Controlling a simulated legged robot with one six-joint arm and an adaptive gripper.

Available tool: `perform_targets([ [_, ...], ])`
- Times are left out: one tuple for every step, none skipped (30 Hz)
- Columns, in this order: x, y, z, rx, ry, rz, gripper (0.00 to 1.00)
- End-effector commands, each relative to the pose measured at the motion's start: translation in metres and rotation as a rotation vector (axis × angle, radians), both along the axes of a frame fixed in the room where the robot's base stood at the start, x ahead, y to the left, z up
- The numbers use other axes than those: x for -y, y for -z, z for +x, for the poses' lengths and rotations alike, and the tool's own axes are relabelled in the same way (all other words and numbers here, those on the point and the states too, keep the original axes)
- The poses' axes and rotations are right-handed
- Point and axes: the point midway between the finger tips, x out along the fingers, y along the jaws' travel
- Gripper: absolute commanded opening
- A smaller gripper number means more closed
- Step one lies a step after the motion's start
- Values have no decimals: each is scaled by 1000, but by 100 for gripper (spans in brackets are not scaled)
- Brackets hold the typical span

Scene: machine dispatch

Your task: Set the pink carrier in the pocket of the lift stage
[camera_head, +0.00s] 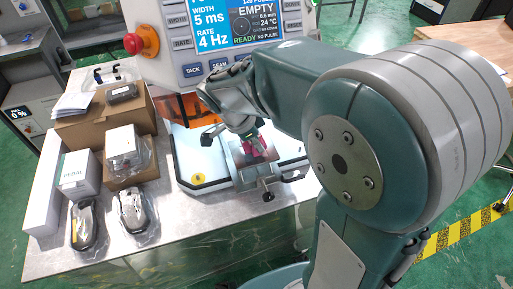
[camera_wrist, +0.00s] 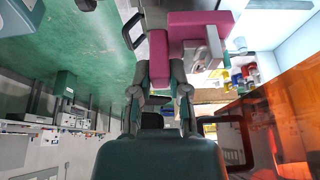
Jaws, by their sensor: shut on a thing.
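The pink carrier (camera_wrist: 200,24) shows in the wrist view as a bright pink block with a pink arm running down between my fingers. My gripper (camera_wrist: 165,82) is shut on that arm. In the head view a small part of the pink carrier (camera_head: 257,147) shows below my gripper (camera_head: 250,136), partly covered by it. The metal lift stage (camera_head: 249,178), with dark handles, stands directly below and close in front of the machine. Its pocket is hidden by my gripper and the carrier, so I cannot tell whether the carrier touches it.
The machine with its screen (camera_head: 252,20) and orange window (camera_head: 181,107) rises behind the stage. White plates (camera_head: 203,161) flank the stage. The metal table's front strip (camera_head: 185,240) is clear.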

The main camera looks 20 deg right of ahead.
Motion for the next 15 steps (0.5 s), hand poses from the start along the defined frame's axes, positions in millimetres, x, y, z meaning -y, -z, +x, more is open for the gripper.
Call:
perform_targets([
  [0,10,-2,-6,0,-1,0],
  [0,14,-2,-5,0,-1,0],
  [0,19,-2,-6,-1,-1,0],
  [-1,21,-2,-4,0,-1,0],
  [-1,23,-2,-4,-1,-1,0],
  [-2,25,-2,-2,0,-1,0],
  [-2,25,-2,-2,-1,-1,0],
  [-2,25,-2,-1,-1,-1,0],
  [-2,25,-2,-1,-1,-1,0],
  [-2,25,-2,-2,0,-1,0],
  [-2,25,-2,-3,-1,-1,0],
  [-2,25,-2,-3,-1,-1,0],
  [-2,25,-2,-3,-1,-1,0],
  [-2,26,-2,-4,-1,-1,0],
  [-2,27,-2,-4,-1,-1,0],
])
